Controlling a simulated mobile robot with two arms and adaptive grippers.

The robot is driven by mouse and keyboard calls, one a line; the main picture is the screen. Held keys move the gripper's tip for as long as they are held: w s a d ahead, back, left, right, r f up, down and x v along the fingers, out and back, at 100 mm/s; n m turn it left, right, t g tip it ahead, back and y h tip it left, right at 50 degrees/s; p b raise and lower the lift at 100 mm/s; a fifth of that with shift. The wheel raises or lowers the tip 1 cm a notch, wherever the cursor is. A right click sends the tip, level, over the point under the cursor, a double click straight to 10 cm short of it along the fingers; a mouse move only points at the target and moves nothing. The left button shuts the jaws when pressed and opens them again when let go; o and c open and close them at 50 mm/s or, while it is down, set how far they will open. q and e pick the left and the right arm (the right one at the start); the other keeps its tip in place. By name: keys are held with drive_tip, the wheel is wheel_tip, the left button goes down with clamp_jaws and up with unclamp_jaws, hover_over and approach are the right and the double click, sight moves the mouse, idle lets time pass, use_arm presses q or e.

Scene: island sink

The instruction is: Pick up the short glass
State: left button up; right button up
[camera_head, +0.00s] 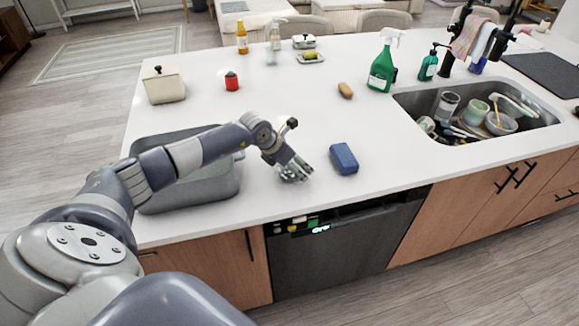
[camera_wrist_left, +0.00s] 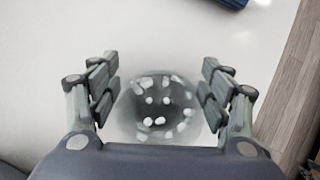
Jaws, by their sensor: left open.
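The short glass (camera_wrist_left: 156,112) shows in the left wrist view as a clear round shape with white highlights, seen from above. It sits on the white countertop between the two fingers of my left gripper (camera_wrist_left: 160,82). My right gripper is out of view.
A blue sponge (camera_head: 344,158) lies close to the right of my left gripper. A grey tub (camera_head: 190,192) stands to the left, under my arm. A brown sponge (camera_head: 345,90) lies farther back. The sink (camera_head: 411,102) with dishes is at the right.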

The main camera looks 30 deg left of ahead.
use_arm(q)
drive_tip(key=shift+c, duration=0.6)
drive_tip(key=shift+s, duration=0.1)
drive_tip(key=c, duration=1.1)
drive_tip(key=shift+c, duration=0.2)
drive_tip(key=shift+r, duration=0.15)
